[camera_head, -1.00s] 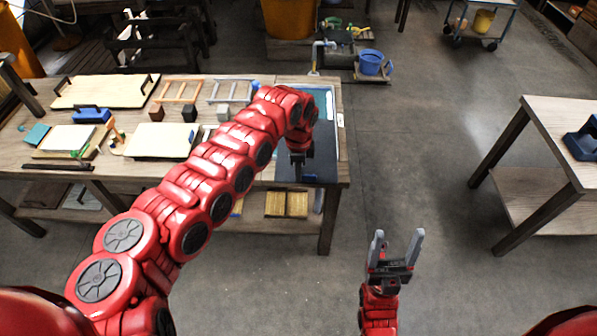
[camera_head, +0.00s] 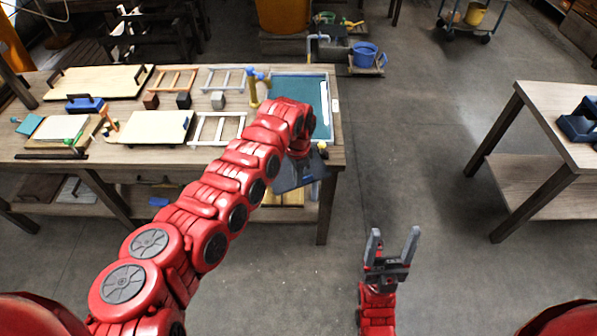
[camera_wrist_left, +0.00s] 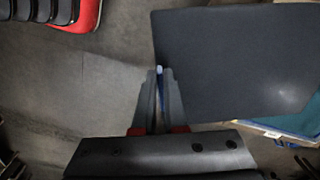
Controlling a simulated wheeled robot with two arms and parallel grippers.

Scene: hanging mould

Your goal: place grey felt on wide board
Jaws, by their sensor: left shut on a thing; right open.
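The grey felt (camera_head: 288,177) is a dark flat sheet at the front right edge of the long table, partly hidden by my left arm. In the left wrist view the felt (camera_wrist_left: 240,60) spreads up and right from the fingers. My left gripper (camera_wrist_left: 160,72) is shut on its edge, at a small blue tab. In the head view this gripper is mostly hidden by its wrist. A wide pale board (camera_head: 100,82) with dark handles lies at the table's back left. My right gripper (camera_head: 392,245) is open and empty over the floor.
A smaller pale board (camera_head: 157,127), small ladder-like frames (camera_head: 220,127) and several blocks lie on the table. A teal sheet (camera_head: 300,95) lies at its right end. Another table (camera_head: 560,110) stands at the right, with clear floor between.

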